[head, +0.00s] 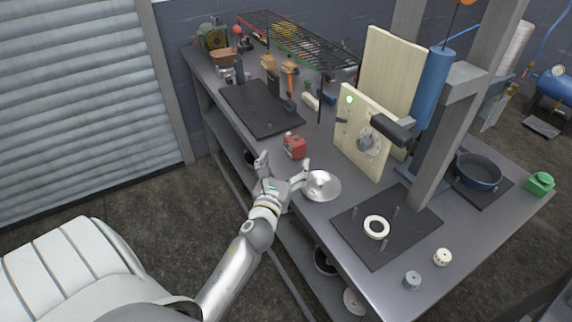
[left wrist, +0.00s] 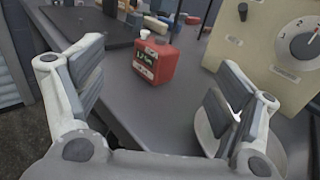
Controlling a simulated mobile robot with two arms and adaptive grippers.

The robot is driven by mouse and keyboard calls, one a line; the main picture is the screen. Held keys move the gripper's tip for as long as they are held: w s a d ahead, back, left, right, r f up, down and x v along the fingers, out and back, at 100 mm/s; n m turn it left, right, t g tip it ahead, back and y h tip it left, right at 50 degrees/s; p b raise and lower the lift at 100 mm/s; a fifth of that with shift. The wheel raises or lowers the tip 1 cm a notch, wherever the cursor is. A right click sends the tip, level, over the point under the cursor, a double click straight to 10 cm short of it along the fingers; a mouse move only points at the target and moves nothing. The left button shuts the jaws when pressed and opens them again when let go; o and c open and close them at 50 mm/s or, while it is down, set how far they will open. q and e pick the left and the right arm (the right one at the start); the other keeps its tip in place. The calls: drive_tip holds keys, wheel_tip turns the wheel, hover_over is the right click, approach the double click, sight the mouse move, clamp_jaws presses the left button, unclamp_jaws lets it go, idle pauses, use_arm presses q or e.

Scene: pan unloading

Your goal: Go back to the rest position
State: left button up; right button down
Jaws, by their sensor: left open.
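My left gripper (head: 283,168) is open and empty at the front edge of the workbench (head: 315,235). In the left wrist view its two fingers (left wrist: 158,105) stand wide apart with bare bench between them. A small red box (head: 294,146) stands on the bench just beyond the fingers; it also shows in the left wrist view (left wrist: 155,60). A shiny round lid or dish (head: 323,184) lies right of the gripper, partly behind the right finger in the left wrist view. My right gripper is not in view.
A panel with a dial (head: 361,140) stands behind the gripper. A black mat (head: 385,252) with a white ring (head: 376,227) lies at right, near a dark blue pan (head: 478,171). A black board (head: 260,108) and a wire rack (head: 300,40) are farther back. Floor is free at left.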

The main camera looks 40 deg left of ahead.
use_arm(q)
drive_tip(key=shift+w+a+f, duration=0.1)
drive_tip(key=shift+w+a, duration=0.05)
drive_tip(key=shift+w, duration=0.05)
drive_tip(key=shift+s, duration=0.1)
drive_tip(key=shift+s+n, duration=0.3)
drive_tip(key=shift+n, duration=0.4)
drive_tip(key=s+d+f+n+g+h, duration=0.2)
drive_tip(key=s+d+f+n+g, duration=0.3)
drive_tip(key=s+n, duration=0.4)
drive_tip(key=s+d+f+n+g+h, duration=0.2)
drive_tip(key=s+d+n+g+h, duration=0.15)
drive_tip(key=s+d+n, duration=0.45)
drive_tip(key=s+d+f+n+g+h, duration=0.2)
drive_tip(key=s+d+f+n+g, duration=0.25)
drive_tip(key=s+n, duration=0.6)
wheel_tip(320, 180, down, 25)
drive_tip(key=g, duration=0.1)
drive_tip(key=s+a+f, duration=0.2)
drive_tip(key=s+f, duration=0.6)
drive_tip(key=s+a+f+g, duration=0.1)
drive_tip(key=s+a+f, duration=0.1)
drive_tip(key=s+f, duration=0.7)
drive_tip(key=shift+g+y, duration=0.3)
drive_tip(key=shift+y, duration=0.05)
drive_tip(key=shift+f, duration=0.1)
